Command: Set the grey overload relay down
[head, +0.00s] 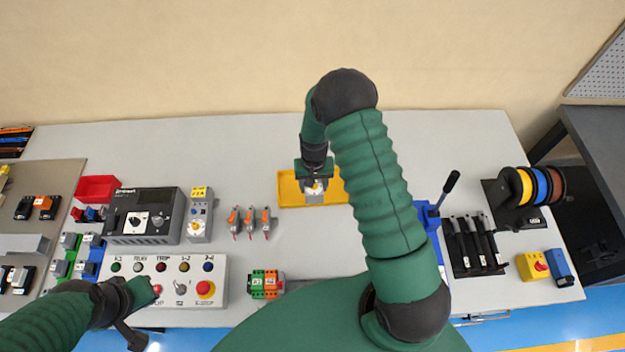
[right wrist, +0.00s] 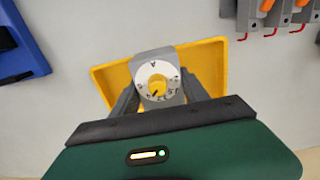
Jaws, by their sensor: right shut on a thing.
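The grey overload relay (head: 314,188) has a white dial with a yellow centre. In the head view it is at the yellow tray (head: 291,190) in the middle of the table. My right gripper (head: 314,180) is shut on it from above. In the right wrist view the relay (right wrist: 158,78) sits between the two dark fingers, over the yellow tray (right wrist: 212,62). I cannot tell whether its underside touches the tray floor. My left gripper (head: 140,335) is at the front left by the push-button panel; its jaws are not clear.
The grey button panel (head: 165,281) and a dark grey device (head: 144,215) stand at the left. A blue lever tool (head: 428,215) stands to the right. The table behind the tray is clear.

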